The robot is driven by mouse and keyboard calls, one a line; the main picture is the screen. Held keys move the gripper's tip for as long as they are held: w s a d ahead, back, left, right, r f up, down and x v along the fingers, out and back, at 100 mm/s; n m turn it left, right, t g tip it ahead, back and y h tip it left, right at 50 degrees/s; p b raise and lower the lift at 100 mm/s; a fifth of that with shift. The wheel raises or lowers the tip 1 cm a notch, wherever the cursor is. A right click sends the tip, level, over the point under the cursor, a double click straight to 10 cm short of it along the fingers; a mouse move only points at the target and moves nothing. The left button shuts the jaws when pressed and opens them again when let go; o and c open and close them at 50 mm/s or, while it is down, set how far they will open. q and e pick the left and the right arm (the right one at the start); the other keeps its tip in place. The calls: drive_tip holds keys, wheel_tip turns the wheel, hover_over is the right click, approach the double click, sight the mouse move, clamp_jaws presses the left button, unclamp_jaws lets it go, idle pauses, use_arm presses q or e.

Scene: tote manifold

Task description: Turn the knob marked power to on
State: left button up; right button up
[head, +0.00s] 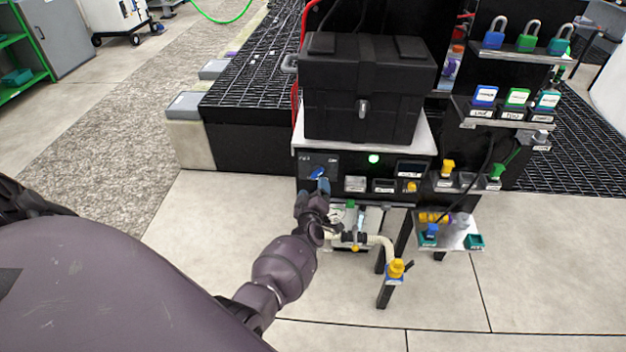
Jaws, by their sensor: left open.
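The knob (317,173) is a small blue rotary handle on the dark panel (333,166) below the black case. Small white lettering sits to its upper left and upper right, too small to read surely. The knob's handle looks tilted. I cannot tell whether a fingertip touches the knob. My right gripper is not in view.
A green light (374,158) glows right of the knob. A black case (365,85) stands on the shelf above. A pale hose with a yellow fitting (396,268) hangs below. Padlocks (527,37) and tagged blocks stand on racks at right.

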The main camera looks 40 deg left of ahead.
use_arm(q)
drive_tip(key=v, duration=0.4)
drive_tip(key=shift+p, duration=0.3)
drive_tip(key=shift+f, duration=0.1)
drive_tip(key=w+d+r+m+t+h, duration=0.2)
drive_tip(key=w+d+r+m+h, duration=0.2)
drive_tip(key=r+m+h, duration=0.15)
drive_tip(key=s+d+r+m+h, duration=0.2)
drive_tip(key=s+d+r+m, duration=0.1)
drive_tip(key=s+m, duration=0.25)
drive_tip(key=s+d+f+m+g, duration=0.1)
drive_tip(key=s+g, duration=0.1)
drive_tip(key=s, duration=0.7)
drive_tip(key=s+d+f+m+g+h, duration=0.1)
drive_tip(key=s+d+f+m+g, duration=0.1)
drive_tip(key=s, duration=0.8)
drive_tip(key=s+d+f+m+g+h+p, duration=0.1)
drive_tip(key=s+f+m+g, duration=0.1)
drive_tip(key=s, duration=0.8)
drive_tip(key=shift+d+f, duration=0.2)
drive_tip(key=shift+d, duration=0.1)
